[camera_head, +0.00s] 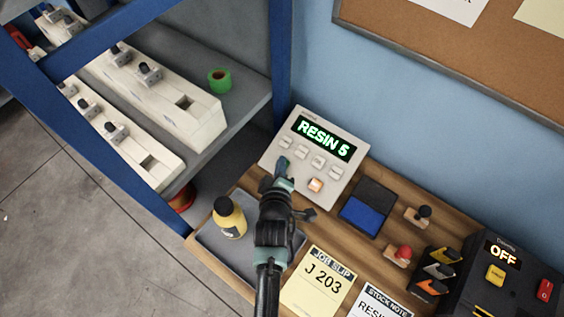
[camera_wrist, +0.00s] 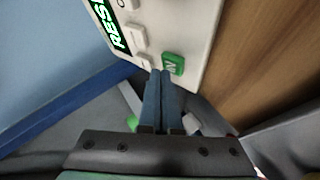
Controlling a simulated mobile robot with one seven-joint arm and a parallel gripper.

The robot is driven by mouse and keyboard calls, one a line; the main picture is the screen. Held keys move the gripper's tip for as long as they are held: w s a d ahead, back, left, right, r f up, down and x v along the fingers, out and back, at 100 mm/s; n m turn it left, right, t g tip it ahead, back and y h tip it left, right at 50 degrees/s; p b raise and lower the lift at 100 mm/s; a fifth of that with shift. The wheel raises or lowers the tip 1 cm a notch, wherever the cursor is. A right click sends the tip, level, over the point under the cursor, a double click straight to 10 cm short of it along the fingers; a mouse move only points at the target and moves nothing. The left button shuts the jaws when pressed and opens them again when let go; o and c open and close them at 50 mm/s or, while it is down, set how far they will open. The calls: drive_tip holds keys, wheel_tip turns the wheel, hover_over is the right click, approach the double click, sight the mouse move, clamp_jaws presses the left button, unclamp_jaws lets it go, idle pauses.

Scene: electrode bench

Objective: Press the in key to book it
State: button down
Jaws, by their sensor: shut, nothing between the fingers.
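The grey keypad box (camera_head: 343,128) stands at the back of the wooden bench, its display reading "RESIN 5" in green. The green in key (camera_wrist: 173,64) shows at the top middle of the wrist view, at the edge of the box. In the head view my gripper hides it. My gripper (camera_head: 281,166) is shut and empty, with its fingertips at the lower left of the box. In the wrist view the fingertips (camera_wrist: 161,74) lie just beside and below the green key. I cannot tell whether they touch it.
Several pale keys and an orange key (camera_head: 315,185) share the box face. A yellow bottle (camera_head: 229,217) stands left of my arm. A blue ink pad (camera_head: 367,206), stamps and a job slip (camera_head: 319,281) lie to the right. A blue-framed shelf (camera_head: 281,60) rises at left.

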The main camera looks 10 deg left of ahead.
drive_tip(key=shift+w+f+b, duration=0.1)
drive_tip(key=shift+f+b, duration=0.25)
drive_tip(key=shift+f, duration=0.05)
idle(0.6)
drive_tip(key=shift+r, duration=0.1)
drive_tip(key=shift+s+r+p, duration=0.3)
drive_tip(key=shift+r+p, duration=0.35)
drive_tip(key=shift+p, duration=0.15)
drive_tip(key=shift+r, duration=0.1)
drive_tip(key=shift+s+a+r+p, duration=0.1)
drive_tip(key=shift+s+r+p, duration=0.05)
drive_tip(key=shift+r+p, duration=0.4)
drive_tip(key=shift+s+a+r+p, duration=0.1)
drive_tip(key=shift+s+r+p, duration=0.05)
drive_tip(key=shift+r+p, duration=0.4)
drive_tip(key=shift+s+a+r+p, duration=0.1)
drive_tip(key=shift+s+r+p, duration=0.2)
drive_tip(key=shift+r+p, duration=0.25)
drive_tip(key=shift+s+a+r+p, duration=0.1)
drive_tip(key=shift+s+r+p, duration=0.15)
drive_tip(key=shift+r+p, duration=0.3)
